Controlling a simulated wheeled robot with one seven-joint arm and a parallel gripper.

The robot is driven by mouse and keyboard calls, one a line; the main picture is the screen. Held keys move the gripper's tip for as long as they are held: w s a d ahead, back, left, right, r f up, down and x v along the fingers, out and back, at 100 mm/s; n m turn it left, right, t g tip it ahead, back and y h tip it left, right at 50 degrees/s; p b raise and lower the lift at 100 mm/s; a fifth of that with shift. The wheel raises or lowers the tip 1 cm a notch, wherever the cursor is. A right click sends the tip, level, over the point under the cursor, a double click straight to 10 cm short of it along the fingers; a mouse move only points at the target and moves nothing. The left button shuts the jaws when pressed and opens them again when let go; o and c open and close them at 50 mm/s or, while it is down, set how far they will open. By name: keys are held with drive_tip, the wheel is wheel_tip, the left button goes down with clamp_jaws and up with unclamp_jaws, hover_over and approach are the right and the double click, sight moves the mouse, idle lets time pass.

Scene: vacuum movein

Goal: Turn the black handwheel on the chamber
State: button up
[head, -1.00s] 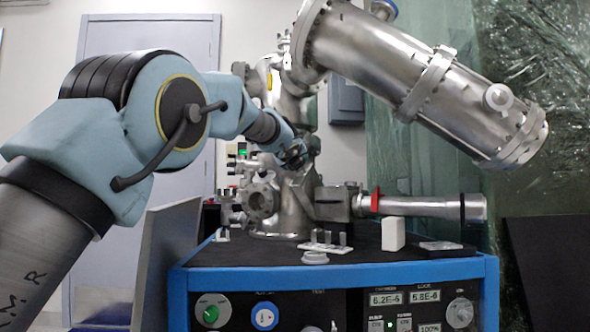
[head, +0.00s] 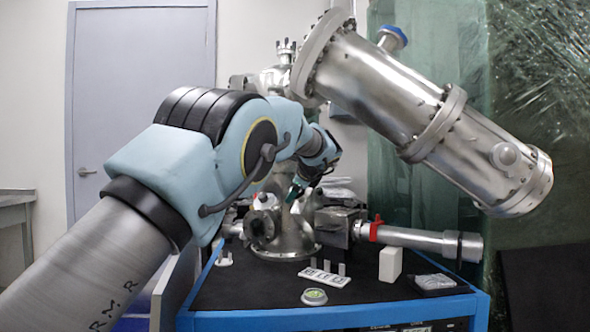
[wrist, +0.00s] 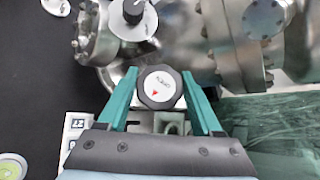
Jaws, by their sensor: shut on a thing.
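The black handwheel (wrist: 160,92) shows in the wrist view as a dark, many-sided rim around a pale face with small lettering and a red triangle. My gripper (wrist: 159,80) is shut on it, with one teal finger on each side of the rim. In the head view my gripper (head: 294,193) points down beside the steel chamber (head: 285,238), and the handwheel cannot be made out there. Part of the chamber is hidden behind my arm.
Another black knob (wrist: 133,11) stands close beyond my fingers. A large tilted steel cylinder (head: 390,90) hangs above at the right. A slotted white plate (head: 325,277), a white block (head: 390,264) and a round green level (head: 314,296) rest on the dark cart top (head: 250,290).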

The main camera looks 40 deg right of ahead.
drive_tip(key=n+g+y+p, duration=0.1)
drive_tip(key=n+p, duration=0.1)
drive_tip(key=p, duration=0.4)
drive_tip(key=r+n+y+p, duration=0.1)
drive_tip(key=p, duration=0.6)
drive_tip(key=shift+n+g+y, duration=0.4)
drive_tip(key=n+p, duration=0.1)
drive_tip(key=p, duration=0.2)
drive_tip(key=shift+f+g, duration=0.25)
drive_tip(key=shift+g, duration=0.05)
drive_tip(key=shift+f+y+p, duration=0.1)
drive_tip(key=shift+y+p, duration=0.2)
drive_tip(key=shift+p, duration=0.25)
drive_tip(key=shift+f+n+g+p, duration=0.3)
drive_tip(key=shift+n+p, duration=0.1)
drive_tip(key=shift+p, duration=0.15)
drive_tip(key=o, duration=1.4)
drive_tip(key=shift+r, duration=0.1)
drive_tip(key=shift+c, duration=0.2)
drive_tip(key=shift+b, duration=0.4)
